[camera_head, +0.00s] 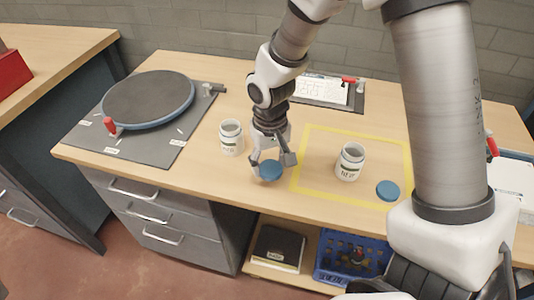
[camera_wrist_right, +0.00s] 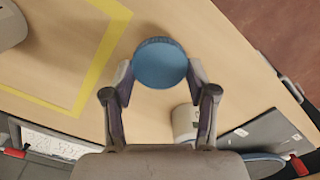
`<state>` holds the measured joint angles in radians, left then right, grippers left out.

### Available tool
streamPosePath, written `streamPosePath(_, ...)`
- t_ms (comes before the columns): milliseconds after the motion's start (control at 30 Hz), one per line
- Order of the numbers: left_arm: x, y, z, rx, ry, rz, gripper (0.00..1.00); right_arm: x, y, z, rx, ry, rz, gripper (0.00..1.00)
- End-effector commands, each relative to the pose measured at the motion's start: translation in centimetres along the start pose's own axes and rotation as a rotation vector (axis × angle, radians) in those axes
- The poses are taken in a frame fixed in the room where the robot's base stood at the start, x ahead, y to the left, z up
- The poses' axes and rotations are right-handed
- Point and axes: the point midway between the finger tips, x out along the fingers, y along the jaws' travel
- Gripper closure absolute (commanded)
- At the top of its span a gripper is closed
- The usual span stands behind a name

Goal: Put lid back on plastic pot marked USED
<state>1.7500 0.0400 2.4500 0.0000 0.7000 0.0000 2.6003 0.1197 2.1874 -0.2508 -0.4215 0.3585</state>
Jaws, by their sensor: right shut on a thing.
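My right gripper (camera_head: 272,168) is shut on a blue round lid (camera_head: 269,171), close above the front of the table. In the right wrist view the lid (camera_wrist_right: 160,62) sits between the fingertips (camera_wrist_right: 160,75). One white pot (camera_head: 231,139) stands open and upright just left of the gripper; in the wrist view it is partly hidden behind a finger (camera_wrist_right: 185,122). Another open white pot (camera_head: 350,162) stands inside the yellow outline. A second blue lid (camera_head: 388,190) lies to its right on the table. The pot labels are too small to read surely. My left gripper is not in view.
A yellow outline (camera_head: 313,127) marks the table right of the gripper. A grey board (camera_head: 165,150) with a round dark plate (camera_head: 147,97) is at the left. A paper sheet (camera_head: 322,90) lies at the back. A blue crate (camera_head: 320,268) is on the shelf below.

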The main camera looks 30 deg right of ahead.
Motion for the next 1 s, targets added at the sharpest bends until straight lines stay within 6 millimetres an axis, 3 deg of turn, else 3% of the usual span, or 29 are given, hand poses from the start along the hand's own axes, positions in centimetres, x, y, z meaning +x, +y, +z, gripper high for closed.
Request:
streamPosePath(200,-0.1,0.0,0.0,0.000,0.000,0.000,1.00,-0.7,-1.5,6.5,0.000,-0.001,0.008,0.58)
streamPosePath(333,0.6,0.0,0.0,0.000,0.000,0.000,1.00,-0.7,-2.1,8.9,0.000,0.003,0.006,0.58)
streamPosePath(400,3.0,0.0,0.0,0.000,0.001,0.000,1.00,0.0,-2.4,9.6,-0.002,0.008,0.008,0.58)
streamPosePath(600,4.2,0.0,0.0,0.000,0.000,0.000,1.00,-0.8,-2.8,11.1,0.000,0.002,0.002,0.58)
streamPosePath(1000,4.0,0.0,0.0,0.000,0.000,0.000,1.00,-1.1,-2.8,11.2,0.000,0.000,0.001,0.58)
